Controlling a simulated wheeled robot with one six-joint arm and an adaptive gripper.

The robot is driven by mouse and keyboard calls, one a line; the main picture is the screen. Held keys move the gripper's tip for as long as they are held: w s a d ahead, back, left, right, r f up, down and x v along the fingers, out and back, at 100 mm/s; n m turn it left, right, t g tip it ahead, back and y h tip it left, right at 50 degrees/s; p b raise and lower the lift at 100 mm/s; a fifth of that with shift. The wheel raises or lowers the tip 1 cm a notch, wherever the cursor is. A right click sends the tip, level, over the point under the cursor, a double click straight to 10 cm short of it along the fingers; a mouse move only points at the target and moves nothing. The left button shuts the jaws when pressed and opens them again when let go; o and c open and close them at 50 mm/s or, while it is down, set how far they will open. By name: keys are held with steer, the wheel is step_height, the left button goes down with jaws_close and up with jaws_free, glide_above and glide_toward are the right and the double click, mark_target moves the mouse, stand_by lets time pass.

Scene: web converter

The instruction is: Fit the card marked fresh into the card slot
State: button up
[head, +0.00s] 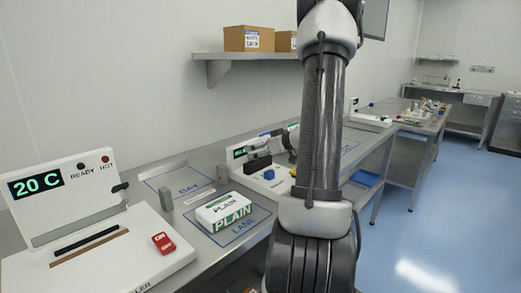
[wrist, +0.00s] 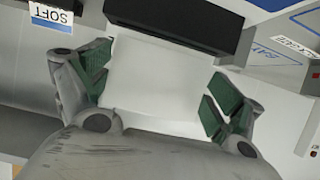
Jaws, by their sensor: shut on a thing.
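My gripper (wrist: 160,70) has its two green-padded fingers on either side of a plain white card (wrist: 165,88) in the wrist view. It is shut on the card. No word shows on the face toward me, so the fresh marking cannot be read. A dark block (wrist: 178,24), which looks like the card slot, lies just beyond the card's far edge; I cannot tell whether they touch. In the head view my gripper (head: 276,147) is low over the rear machine, right by the dark block (head: 258,164). The card is not clear there.
A box marked PLAIN (head: 223,210) sits in the lane area. A blue knob (head: 268,175) is near the dark block.

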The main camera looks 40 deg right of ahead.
steer(key=shift+f, duration=1)
steer(key=o, duration=0.6)
steer(key=v, duration=1.2)
